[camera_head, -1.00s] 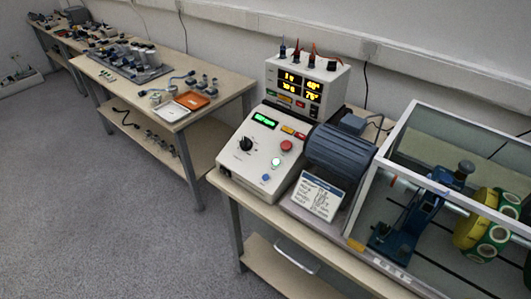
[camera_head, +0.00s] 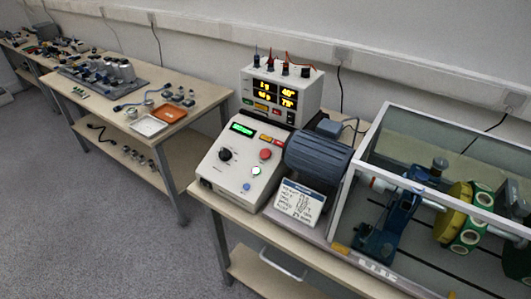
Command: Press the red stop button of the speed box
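The speed box (camera_head: 218,183) is a light sloped console on the bench, with a green lit display (camera_head: 242,129) and a black knob (camera_head: 225,155). Its red stop button (camera_head: 265,154) is round and sits on the upper right of the panel, below small orange and red labels. A white button (camera_head: 256,170) and a small blue button (camera_head: 246,187) are lower on the panel. Nothing covers the red button. Neither of my grippers is in view.
A meter box (camera_head: 281,90) with yellow digits stands behind the speed box. A grey motor (camera_head: 317,158) and a sign (camera_head: 299,202) are to its right, then a clear-walled enclosure (camera_head: 385,118) with a rotor. Another table (camera_head: 188,119) stands at the left. Floor (camera_head: 90,230) is free in front.

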